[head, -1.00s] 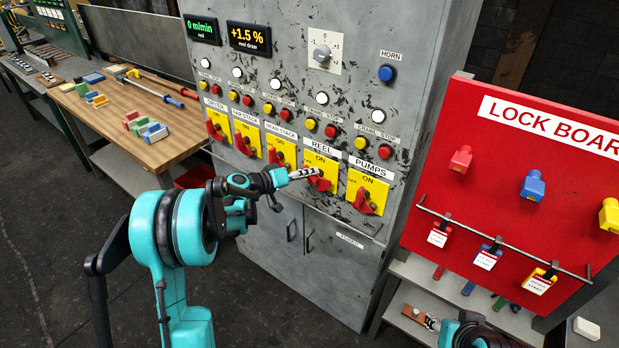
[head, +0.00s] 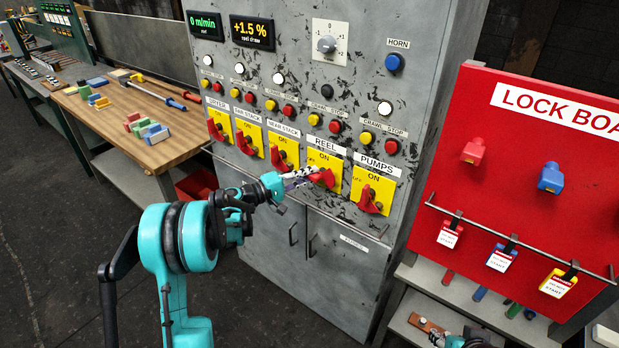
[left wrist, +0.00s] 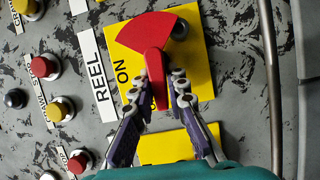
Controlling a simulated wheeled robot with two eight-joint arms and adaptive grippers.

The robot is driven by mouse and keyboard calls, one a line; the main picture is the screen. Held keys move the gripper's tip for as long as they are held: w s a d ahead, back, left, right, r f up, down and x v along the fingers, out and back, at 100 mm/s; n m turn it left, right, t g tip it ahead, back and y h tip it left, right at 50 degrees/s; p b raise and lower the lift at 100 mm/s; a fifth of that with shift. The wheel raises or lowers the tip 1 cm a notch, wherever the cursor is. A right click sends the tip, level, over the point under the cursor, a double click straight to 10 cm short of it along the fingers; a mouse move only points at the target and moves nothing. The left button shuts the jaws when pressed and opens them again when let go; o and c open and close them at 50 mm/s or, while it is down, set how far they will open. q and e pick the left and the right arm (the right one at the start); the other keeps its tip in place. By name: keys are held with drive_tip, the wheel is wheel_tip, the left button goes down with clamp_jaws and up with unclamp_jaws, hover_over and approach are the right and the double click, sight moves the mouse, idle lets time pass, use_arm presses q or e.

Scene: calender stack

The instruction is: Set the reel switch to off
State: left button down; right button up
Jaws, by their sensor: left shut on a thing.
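The reel switch is a red handle on a yellow plate (head: 326,160) under the REEL label, fourth in the row on the grey cabinet. My left gripper (head: 312,175) reaches it from the left. In the left wrist view the fingers (left wrist: 160,82) are shut on the red handle (left wrist: 157,65), one on each side. The handle lies crosswise to the upward direction of ON, with its wide red fan toward the panel's right. The lamp (head: 327,92) above the reel column is dark. My right gripper (head: 437,338) shows only partly, at the bottom edge.
A red lock board (head: 590,180) stands at the right. A wooden bench (head: 150,145) with blocks stands at the left.

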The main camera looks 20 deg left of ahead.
use_arm(q)
drive_tip(key=shift+f, duration=0.1)
idle(0.3)
drive_tip(key=c, duration=1.5)
unclamp_jaws()
drive_tip(key=v, duration=1.2)
